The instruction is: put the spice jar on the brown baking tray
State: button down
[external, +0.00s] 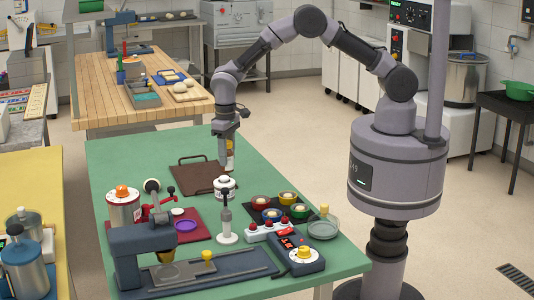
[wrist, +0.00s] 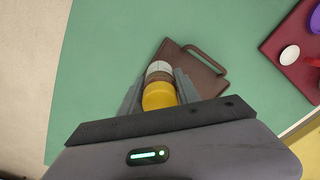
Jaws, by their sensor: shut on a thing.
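The spice jar (wrist: 159,97) has a yellow end and a pale, brownish body; it also shows in the external view (external: 230,161). My gripper (wrist: 161,86) is shut on it, one finger on each side. In the external view my gripper (external: 229,143) points down and holds the jar upright at the right side of the brown baking tray (external: 190,180). The tray lies flat on the green table, with a handle at its edge; it also shows in the wrist view (wrist: 200,74), partly hidden behind the jar. I cannot tell whether the jar touches the tray.
Nearby are a dark tray of coloured bowls (external: 262,202), a red mat (external: 193,230), a white-based stand (external: 228,237) and a blue-grey machine (external: 145,250). The green table (external: 125,155) is clear left of the tray.

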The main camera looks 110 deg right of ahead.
jog(key=w, duration=0.1)
jog(key=w+d, duration=0.1)
jog(key=w, duration=0.1)
jog(key=shift+w+d+f, duration=0.1)
jog(key=shift+w+f, duration=0.1)
jog(key=shift+w, duration=0.1)
jog(key=shift+w+d+f+b, duration=0.1)
jog(key=shift+w+f+b, duration=0.1)
jog(key=shift+f+b, duration=0.6)
jog(key=shift+f, duration=0.85)
jog(key=shift+f, duration=0.15)
jog(key=c, duration=0.9)
grip_release()
